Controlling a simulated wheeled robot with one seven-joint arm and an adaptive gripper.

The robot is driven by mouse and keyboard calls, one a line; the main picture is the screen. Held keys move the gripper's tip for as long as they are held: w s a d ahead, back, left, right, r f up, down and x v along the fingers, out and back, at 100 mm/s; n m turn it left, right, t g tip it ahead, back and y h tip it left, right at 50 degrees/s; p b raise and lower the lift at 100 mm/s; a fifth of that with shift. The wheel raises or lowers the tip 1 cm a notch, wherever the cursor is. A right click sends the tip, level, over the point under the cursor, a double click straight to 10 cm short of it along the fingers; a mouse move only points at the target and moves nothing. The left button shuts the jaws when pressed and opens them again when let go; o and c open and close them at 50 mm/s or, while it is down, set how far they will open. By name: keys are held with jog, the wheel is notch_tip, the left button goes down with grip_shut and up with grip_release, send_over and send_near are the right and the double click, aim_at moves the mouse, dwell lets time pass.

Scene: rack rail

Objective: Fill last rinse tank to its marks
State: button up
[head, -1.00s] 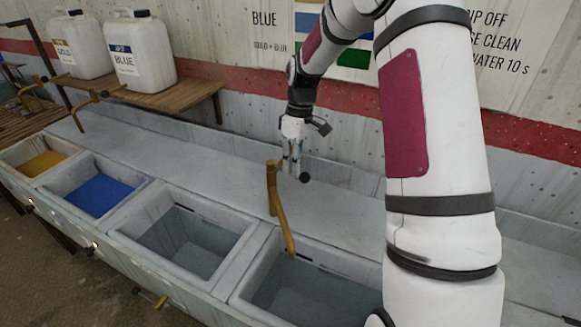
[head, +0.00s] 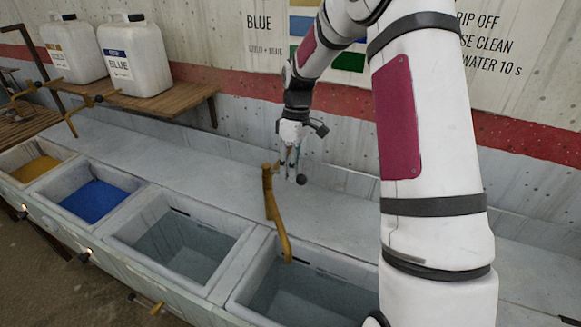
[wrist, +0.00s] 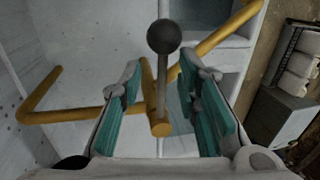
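The last rinse tank (head: 237,297) is the rightmost grey basin in the head view; my arm hides its right part. It holds dull, clear-looking liquid; its marks cannot be read. A brass tap (head: 270,195) stands behind it, its spout reaching over the back rim. The tap's lever has a dark ball knob (head: 301,179), also in the wrist view (wrist: 164,36). My gripper (head: 289,160) is by the lever. In the wrist view my gripper (wrist: 162,98) is open, its teal pads either side of the lever rod (wrist: 161,85), with gaps visible.
To the left are another rinse tank (head: 115,240), a blue tank (head: 94,200) and a yellow tank (head: 36,169). White jugs (head: 135,55) stand on a wooden shelf (head: 170,100). More brass taps (head: 88,102) stand at the left. The wall (head: 350,185) rises close behind the lever.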

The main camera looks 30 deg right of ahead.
jog(key=shift+w+r, duration=0.1)
jog(key=v, duration=1.1)
jog(key=shift+r, duration=0.4)
jog(key=s+a+r+m+t+h, duration=0.1)
jog(key=s+a+r+m+t, duration=0.1)
jog(key=s+a+r, duration=0.35)
jog(key=s+a+r+m+t+h, duration=0.1)
jog(key=s+a+r, duration=0.1)
jog(key=s, duration=0.6)
jog(key=s+a+r+m+t, duration=0.2)
jog(key=s+a+r, duration=0.2)
jog(key=s, duration=0.3)
jog(key=s+a+f+m+t, duration=0.1)
jog(key=s+f+m, duration=0.1)
jog(key=s, duration=0.6)
jog(key=shift+s+a+f+m+t, duration=0.3)
jog(key=shift+a+f+t, duration=0.1)
jog(key=shift+f, duration=0.1)
